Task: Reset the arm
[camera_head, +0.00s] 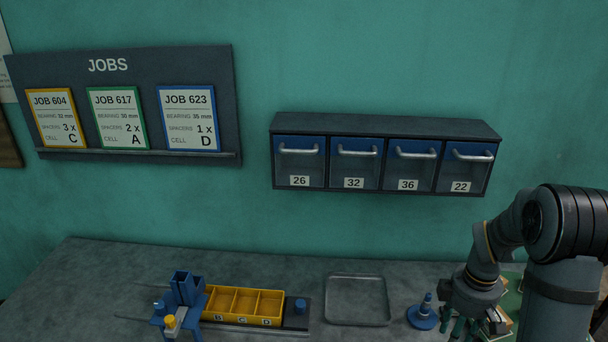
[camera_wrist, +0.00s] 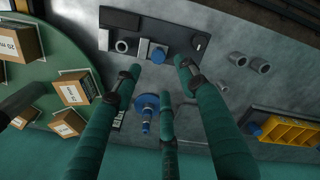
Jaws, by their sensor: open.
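My gripper (camera_head: 472,326) is at the lower right of the head view, low over the bench, with its tips cut off by the frame edge. In the wrist view my gripper (camera_wrist: 158,82) shows its green fingers spread apart, with nothing held between them. A blue stepped peg on a round base (camera_head: 423,314) stands on the bench just left of my gripper. It also shows in the wrist view (camera_wrist: 146,108), close to the fingers. A dark fixture plate (camera_wrist: 120,20) with a ring, a pale block and a blue part lies beyond the fingertips.
A grey tray (camera_head: 357,300) lies empty on the bench. A yellow divided bin (camera_head: 240,304) sits beside a blue stand (camera_head: 184,292). A green round table (camera_wrist: 40,70) carries several boxes. Loose rings (camera_wrist: 237,59) lie on the bench. Wall drawers (camera_head: 385,165) and a jobs board (camera_head: 135,60) are above.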

